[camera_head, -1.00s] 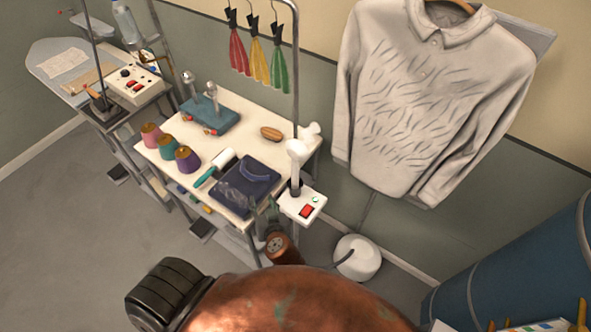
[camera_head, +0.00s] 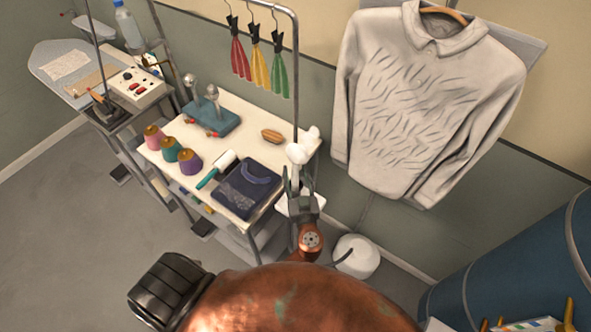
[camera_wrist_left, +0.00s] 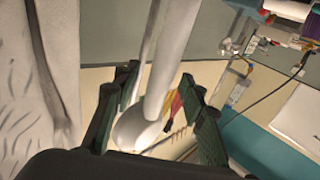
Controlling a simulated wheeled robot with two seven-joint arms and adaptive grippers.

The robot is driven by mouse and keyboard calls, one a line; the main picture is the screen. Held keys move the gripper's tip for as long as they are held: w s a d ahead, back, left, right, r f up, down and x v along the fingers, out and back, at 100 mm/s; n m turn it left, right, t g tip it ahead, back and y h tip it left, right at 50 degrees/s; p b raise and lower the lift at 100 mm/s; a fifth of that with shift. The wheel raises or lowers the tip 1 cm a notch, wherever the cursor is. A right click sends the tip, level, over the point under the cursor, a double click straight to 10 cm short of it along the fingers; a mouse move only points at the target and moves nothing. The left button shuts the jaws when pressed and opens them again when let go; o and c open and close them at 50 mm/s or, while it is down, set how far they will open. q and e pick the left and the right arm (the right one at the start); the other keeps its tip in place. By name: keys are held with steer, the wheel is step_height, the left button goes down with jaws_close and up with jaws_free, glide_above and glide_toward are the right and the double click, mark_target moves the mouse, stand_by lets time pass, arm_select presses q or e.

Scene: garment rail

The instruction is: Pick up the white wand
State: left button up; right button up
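The white wand (camera_head: 297,153) stands upright at the right end of the white table, its rounded head on top. My left gripper (camera_head: 296,188) is at the wand's lower part and hides much of it and of its base. In the left wrist view, the wand (camera_wrist_left: 166,55) runs between the two green-padded fingers of my left gripper (camera_wrist_left: 159,95). The fingers are spread, with gaps visible beside the wand. My right gripper is not in view.
A folded dark garment (camera_head: 247,187) and a lint roller (camera_head: 217,168) lie left of the wand. A wooden brush (camera_head: 272,135) lies behind. A light shirt (camera_head: 425,100) hangs to the right. A white rounded tank (camera_head: 356,257) stands on the floor.

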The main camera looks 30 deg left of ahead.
arm_select(q)
steer(key=shift+w+a, duration=0.4)
steer(key=shift+w, duration=0.1)
steer(key=shift+s, duration=0.1)
steer(key=shift+c, duration=0.7)
jaws_close()
